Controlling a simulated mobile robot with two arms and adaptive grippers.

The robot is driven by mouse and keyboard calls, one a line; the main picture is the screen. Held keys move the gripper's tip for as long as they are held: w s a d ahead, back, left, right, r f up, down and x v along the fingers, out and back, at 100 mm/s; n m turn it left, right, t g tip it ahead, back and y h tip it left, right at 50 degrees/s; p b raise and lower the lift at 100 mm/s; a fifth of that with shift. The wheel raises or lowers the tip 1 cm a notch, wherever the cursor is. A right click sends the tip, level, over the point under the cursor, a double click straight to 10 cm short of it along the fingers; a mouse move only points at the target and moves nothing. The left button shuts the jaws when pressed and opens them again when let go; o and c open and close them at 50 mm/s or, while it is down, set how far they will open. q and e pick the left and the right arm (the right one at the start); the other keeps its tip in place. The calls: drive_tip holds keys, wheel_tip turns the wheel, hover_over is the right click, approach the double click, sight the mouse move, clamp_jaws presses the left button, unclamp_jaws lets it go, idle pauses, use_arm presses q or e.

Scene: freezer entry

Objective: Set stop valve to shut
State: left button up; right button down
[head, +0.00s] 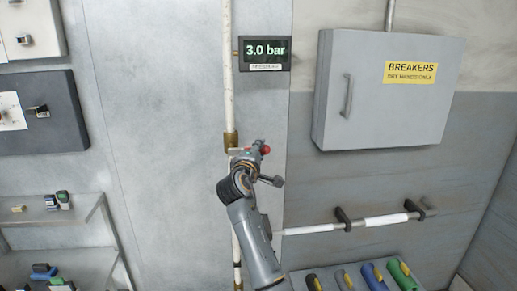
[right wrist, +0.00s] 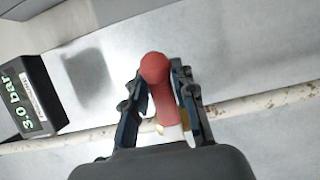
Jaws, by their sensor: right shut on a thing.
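The stop valve's red lever (right wrist: 166,103) lies between the two fingers of my right gripper (right wrist: 160,95) in the right wrist view; its rounded red end faces the camera. In the head view my right gripper (head: 262,162) is at the vertical white pipe (head: 228,75), shut on the lever, with only a bit of red (head: 265,149) showing. The valve body is mostly hidden behind the gripper. A brass fitting (head: 231,140) shows on the pipe just above. The pressure display (head: 264,53) reads 3.0 bar. My left gripper is not in view.
A grey breaker box (head: 385,92) hangs on the wall at the right. A horizontal rail (head: 318,227) runs below it, above several coloured-handled items (head: 372,276). Shelves (head: 50,215) and wall panels (head: 40,112) stand at the left. The wall left of the pipe is clear.

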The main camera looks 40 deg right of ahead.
drive_tip(key=shift+d+f, duration=0.1)
drive_tip(key=shift+f, duration=0.1)
idle(0.3)
drive_tip(key=c, duration=1.2)
unclamp_jaws()
drive_tip(key=shift+o, duration=0.7)
drive_tip(key=shift+s+d, duration=0.1)
drive_tip(key=shift+s, duration=0.05)
drive_tip(key=shift+r, duration=0.1)
drive_tip(key=shift+a, duration=0.25)
drive_tip(key=v, duration=1.1)
drive_tip(key=shift+s+a, duration=0.2)
drive_tip(key=shift+s, duration=0.05)
